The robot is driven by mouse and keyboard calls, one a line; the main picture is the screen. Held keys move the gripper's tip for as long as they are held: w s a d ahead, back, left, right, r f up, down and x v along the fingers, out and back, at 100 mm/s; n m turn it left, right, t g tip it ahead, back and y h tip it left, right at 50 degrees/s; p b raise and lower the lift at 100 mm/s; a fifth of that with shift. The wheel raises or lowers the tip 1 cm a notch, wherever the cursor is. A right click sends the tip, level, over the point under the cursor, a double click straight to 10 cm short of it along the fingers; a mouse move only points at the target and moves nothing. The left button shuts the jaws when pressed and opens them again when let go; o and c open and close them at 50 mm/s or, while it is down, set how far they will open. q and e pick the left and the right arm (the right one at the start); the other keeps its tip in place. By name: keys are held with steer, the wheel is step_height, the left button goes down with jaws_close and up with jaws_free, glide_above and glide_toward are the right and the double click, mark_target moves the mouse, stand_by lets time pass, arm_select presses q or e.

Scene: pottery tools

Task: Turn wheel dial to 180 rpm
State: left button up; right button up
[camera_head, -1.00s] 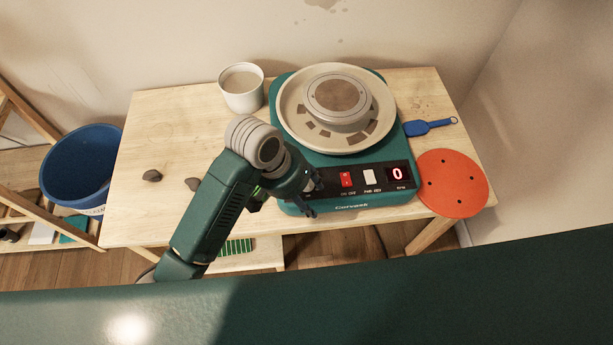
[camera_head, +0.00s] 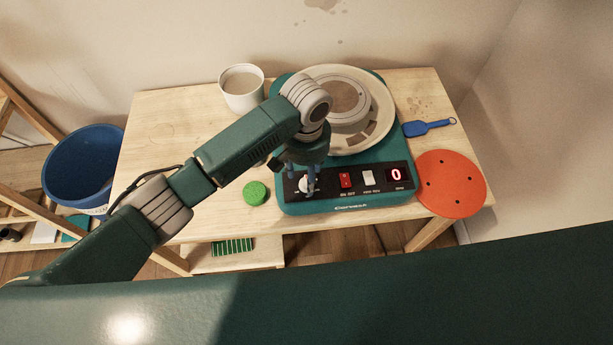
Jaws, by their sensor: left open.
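The teal pottery wheel (camera_head: 365,208) stands on the wooden table, with a black control panel along its front. A pale round dial (camera_head: 301,184) is at the panel's left end, partly hidden by my gripper. A red switch (camera_head: 346,180) and a white switch (camera_head: 368,177) sit to its right. The display (camera_head: 396,174) reads 0. My left gripper (camera_head: 307,188) is open and points down at the dial, its fingers over or beside it; I cannot tell whether they touch it. My right gripper is not in view.
A grey-white bucket (camera_head: 241,90) stands behind my arm. A green round thing (camera_head: 256,194) lies left of the wheel. An orange disc (camera_head: 450,185) and a blue tool (camera_head: 428,128) lie at right. A blue tub (camera_head: 80,170) is left of the table (camera_head: 420,90).

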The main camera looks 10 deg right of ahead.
arm_select(q)
steer(key=shift+f, duration=1.45)
steer(key=c, duration=1.1)
steer(key=shift+c, duration=0.4)
